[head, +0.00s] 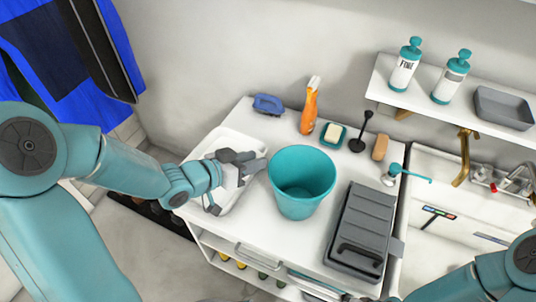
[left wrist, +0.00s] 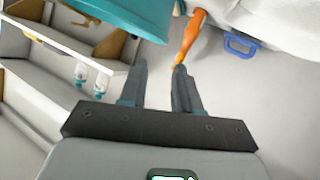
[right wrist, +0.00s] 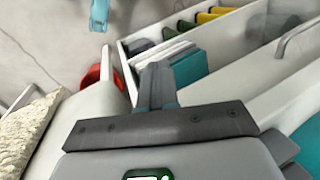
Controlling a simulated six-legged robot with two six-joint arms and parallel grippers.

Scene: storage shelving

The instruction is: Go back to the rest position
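My left gripper (head: 257,162) is at the left of the white cabinet top, over a white tray and just left of the teal bucket (head: 300,205). In the left wrist view its two fingers (left wrist: 160,70) stand apart with nothing between them. The bucket's teal wall (left wrist: 105,20) shows beyond the fingers, at upper left. My right gripper is out of the head view; only part of my right arm shows at the lower right. In the right wrist view its fingers (right wrist: 154,70) are together and hold nothing visible, in front of a white open compartment holding several coloured items.
The white tray (head: 222,206), an orange spray bottle (head: 310,108), a blue object (head: 268,104), a soap dish (head: 333,135) and a grey lidded box (head: 358,230) share the cabinet top. A sink (head: 470,195) and a wall shelf (head: 450,105) with bottles are at right.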

